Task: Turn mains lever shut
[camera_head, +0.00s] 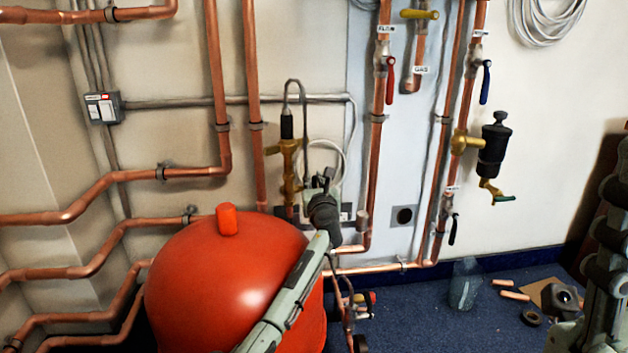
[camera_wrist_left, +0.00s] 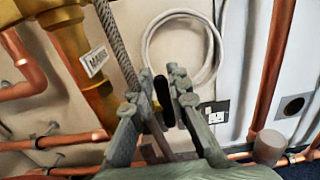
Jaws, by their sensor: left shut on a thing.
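The brass mains valve (camera_wrist_left: 68,40), with a small white MAINS label (camera_wrist_left: 95,60), fills the upper left of the left wrist view. In the head view the brass fitting (camera_head: 290,160) stands behind the red vessel. My left gripper (camera_head: 325,182) is just right of this fitting, its arm reaching in over the vessel. In the left wrist view its fingers (camera_wrist_left: 158,88) are closed around a dark lever-like piece (camera_wrist_left: 163,92). The fingers hide much of this piece, and its joint with the valve is not clear.
The red vessel (camera_head: 225,275) stands below my left arm. Copper pipes (camera_head: 377,150) run close on both sides. A braided hose (camera_wrist_left: 118,42) passes beside the fingers. A red lever (camera_head: 390,82) and blue lever (camera_head: 486,82) hang farther right. Loose items lie on the blue floor (camera_head: 420,320).

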